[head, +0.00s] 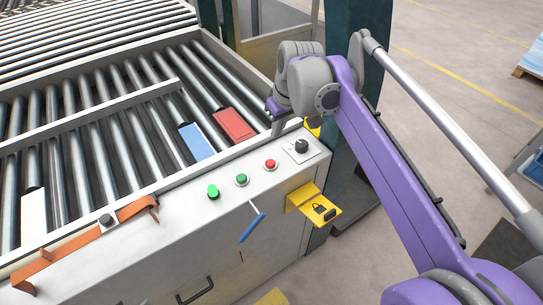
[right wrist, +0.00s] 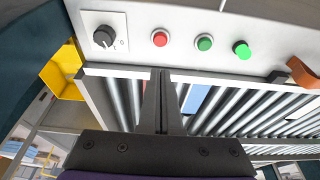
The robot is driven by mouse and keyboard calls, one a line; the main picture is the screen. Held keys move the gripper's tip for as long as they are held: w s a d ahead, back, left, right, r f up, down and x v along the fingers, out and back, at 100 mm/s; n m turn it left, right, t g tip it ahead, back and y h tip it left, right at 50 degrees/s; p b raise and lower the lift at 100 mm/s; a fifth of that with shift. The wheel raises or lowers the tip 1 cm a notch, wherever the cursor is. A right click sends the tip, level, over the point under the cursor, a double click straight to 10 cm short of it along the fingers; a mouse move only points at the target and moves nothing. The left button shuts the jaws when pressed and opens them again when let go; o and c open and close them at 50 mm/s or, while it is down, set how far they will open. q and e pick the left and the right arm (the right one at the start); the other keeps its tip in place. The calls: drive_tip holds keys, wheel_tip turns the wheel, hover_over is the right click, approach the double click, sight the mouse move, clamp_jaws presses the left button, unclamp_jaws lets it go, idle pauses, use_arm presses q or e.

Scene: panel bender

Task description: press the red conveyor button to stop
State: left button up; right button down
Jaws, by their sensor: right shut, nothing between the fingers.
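The red button (head: 270,164) is a small round cap on the grey control panel, between a green button (head: 241,179) and a black rotary knob (head: 301,146). In the right wrist view the red button (right wrist: 159,38) is unobstructed, just above the fingertips in the picture. My right gripper (head: 277,128) is shut and empty, above the panel's back edge by the rollers, apart from the red button. Its two fingers (right wrist: 162,75) are together in the right wrist view. My left gripper is not in view.
Another green button (head: 213,191) sits farther left. A yellow lock bracket (head: 315,205) and a blue handle (head: 251,227) stick out from the cabinet front. Red (head: 234,124) and blue (head: 196,141) plates lie by the rollers. A dark post stands behind my right arm.

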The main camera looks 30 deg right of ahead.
hover_over(270, 162)
drive_tip(key=f, duration=0.7)
drive_tip(key=s+f, duration=0.1)
drive_tip(key=f, duration=0.3)
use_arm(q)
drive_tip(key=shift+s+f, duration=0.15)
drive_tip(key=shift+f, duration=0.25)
use_arm(e)
drive_tip(key=shift+f, duration=0.85)
